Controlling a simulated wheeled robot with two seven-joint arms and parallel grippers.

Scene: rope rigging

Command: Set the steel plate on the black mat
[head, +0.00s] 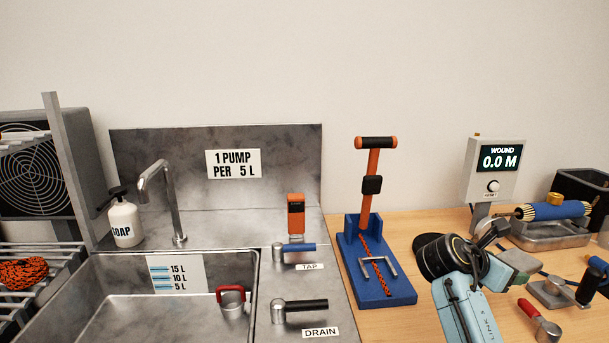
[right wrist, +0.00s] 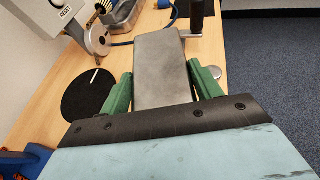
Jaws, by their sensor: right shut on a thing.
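The steel plate (right wrist: 160,70) is a grey rectangular slab between the green fingers of my right gripper (right wrist: 160,92), which is shut on it. In the head view the plate (head: 522,260) shows partly past my right wrist. The black mat (right wrist: 82,98) is a round dark disc on the wooden table, left of the plate in the right wrist view, with a thin white strip at its upper side. The plate is apart from the mat's visible part. I cannot tell its height above the table. My left gripper is not in view.
The wound-meter box (head: 493,170) stands behind my right arm. A metal tray (head: 550,236) with a blue roller is at the back right. A red-handled tool (head: 540,322) lies in front. A blue stand (head: 378,270) and the sink (head: 160,300) are to the left.

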